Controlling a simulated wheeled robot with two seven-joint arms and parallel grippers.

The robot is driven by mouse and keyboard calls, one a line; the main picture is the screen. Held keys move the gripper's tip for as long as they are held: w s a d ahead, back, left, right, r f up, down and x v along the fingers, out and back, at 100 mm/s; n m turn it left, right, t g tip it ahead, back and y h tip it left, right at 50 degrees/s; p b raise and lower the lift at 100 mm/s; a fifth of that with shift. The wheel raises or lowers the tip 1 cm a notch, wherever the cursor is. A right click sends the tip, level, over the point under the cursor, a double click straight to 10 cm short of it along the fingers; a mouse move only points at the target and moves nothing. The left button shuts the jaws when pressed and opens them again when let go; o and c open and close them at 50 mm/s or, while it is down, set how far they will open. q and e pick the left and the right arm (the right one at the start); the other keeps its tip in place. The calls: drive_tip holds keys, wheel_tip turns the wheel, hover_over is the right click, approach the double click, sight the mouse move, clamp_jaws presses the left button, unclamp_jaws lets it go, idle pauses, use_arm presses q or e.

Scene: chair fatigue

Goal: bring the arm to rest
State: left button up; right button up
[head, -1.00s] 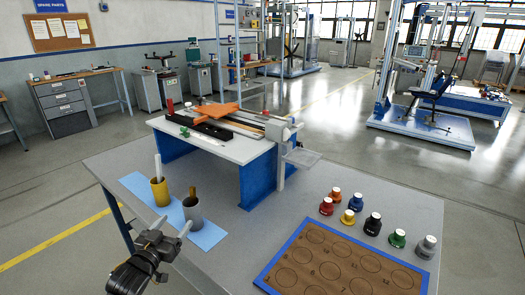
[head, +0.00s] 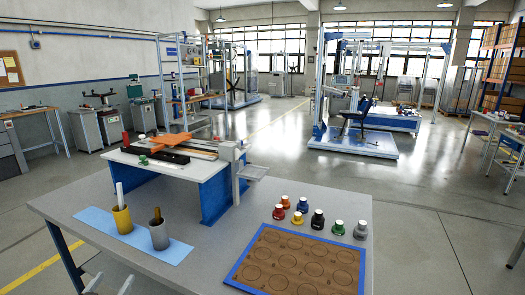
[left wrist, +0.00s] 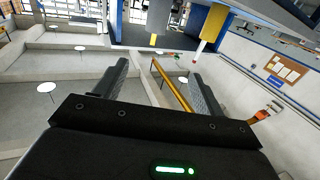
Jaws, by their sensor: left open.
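My left gripper (head: 110,287) shows only as two pale fingertips at the bottom left edge of the head view, beside the near left side of the grey table (head: 205,262). In the left wrist view its two dark fingers (left wrist: 160,82) stand apart with nothing between them that they hold. The rest of the left arm is out of the head view. My right gripper is not in view.
A yellow cup (head: 122,222) and a grey cup (head: 159,238) stand on a blue strip (head: 92,223). Several colored bottles (head: 318,222) stand behind a blue-edged board with circles (head: 238,276). A white-topped bench machine (head: 130,157) stands at the back.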

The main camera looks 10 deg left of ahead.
use_arm(q)
drive_tip(key=s+f+g, duration=0.3)
drive_tip(key=f, duration=0.9)
drive_tip(key=s+f+m+g, duration=0.1)
drive_tip(key=s+f+g, duration=0.1)
drive_tip(key=f, duration=1)
drive_tip(key=s+f+g, duration=0.3)
drive_tip(key=f, duration=0.9)
drive_tip(key=s+d+f+m+g, duration=0.1)
drive_tip(key=s+d+f+g, duration=0.4)
drive_tip(key=s+f, duration=0.85)
drive_tip(key=s+d+f+g, duration=0.1)
drive_tip(key=s+d+f, duration=0.2)
drive_tip(key=s, duration=0.4)
drive_tip(key=s+d+f+m+g+h, duration=0.1)
drive_tip(key=s+d+f, duration=0.2)
drive_tip(key=s+d, duration=0.2)
drive_tip(key=s+d+f+g, duration=0.2)
drive_tip(key=s+d+f, duration=0.1)
drive_tip(key=s, duration=0.6)
drive_tip(key=shift+d+f+m+h, duration=0.3)
drive_tip(key=shift+d+f, duration=0.05)
drive_tip(key=shift+d, duration=0.05)
drive_tip(key=shift+s, duration=0.1)
